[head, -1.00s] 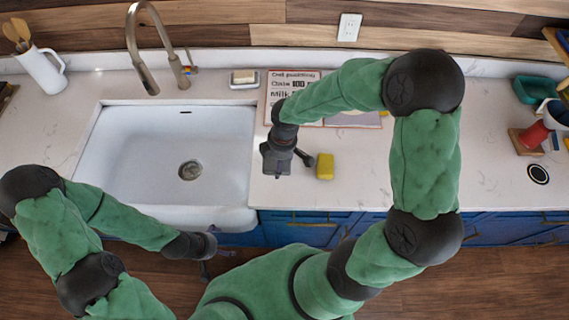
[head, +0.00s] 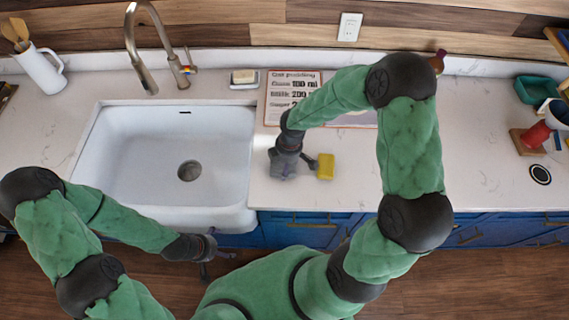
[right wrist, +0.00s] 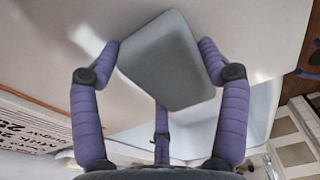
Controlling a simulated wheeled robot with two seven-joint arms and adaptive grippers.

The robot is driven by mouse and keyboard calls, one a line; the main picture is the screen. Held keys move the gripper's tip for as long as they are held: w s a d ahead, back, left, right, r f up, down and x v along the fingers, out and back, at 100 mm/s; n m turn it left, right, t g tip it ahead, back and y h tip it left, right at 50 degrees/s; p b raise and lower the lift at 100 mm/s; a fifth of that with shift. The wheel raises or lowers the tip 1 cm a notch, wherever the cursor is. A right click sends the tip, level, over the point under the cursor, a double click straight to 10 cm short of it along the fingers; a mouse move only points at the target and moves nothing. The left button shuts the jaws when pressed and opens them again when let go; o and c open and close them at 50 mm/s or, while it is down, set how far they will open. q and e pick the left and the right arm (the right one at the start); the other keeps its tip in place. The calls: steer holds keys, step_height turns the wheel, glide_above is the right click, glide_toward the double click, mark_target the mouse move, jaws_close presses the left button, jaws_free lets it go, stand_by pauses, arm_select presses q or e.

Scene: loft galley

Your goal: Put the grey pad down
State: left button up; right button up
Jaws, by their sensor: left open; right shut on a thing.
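The grey pad (right wrist: 168,60) shows in the right wrist view as a flat, rounded square. My right gripper (right wrist: 163,62) is shut on it, with purple fingers at its left and right edges. In the head view my right gripper (head: 284,165) is over the counter, just right of the sink; the pad is hidden under it there. I cannot tell whether the pad touches the counter. My left gripper (head: 207,256) is open and empty in front of the sink's front edge.
A yellow block (head: 325,167) lies close to the right of my right gripper. A printed sign (head: 291,88) is behind it. The white sink (head: 138,150) is to the left. The counter (head: 480,130) is mostly clear further right, before a red cup (head: 535,133).

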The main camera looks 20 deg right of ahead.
steer(key=shift+f, duration=0.3)
steer(key=o, duration=1)
steer(key=shift+s, duration=0.15)
steer(key=shift+w+f, duration=0.15)
steer(key=shift+w, duration=0.05)
steer(key=shift+s, duration=0.1)
steer(key=shift+r, duration=0.35)
steer(key=r, duration=0.4)
steer(key=r+p, duration=0.1)
steer(key=r, duration=0.3)
steer(key=d+r+p, duration=0.1)
steer(key=r, duration=0.3)
steer(key=shift+s+d, duration=0.1)
steer(key=shift+s, duration=0.1)
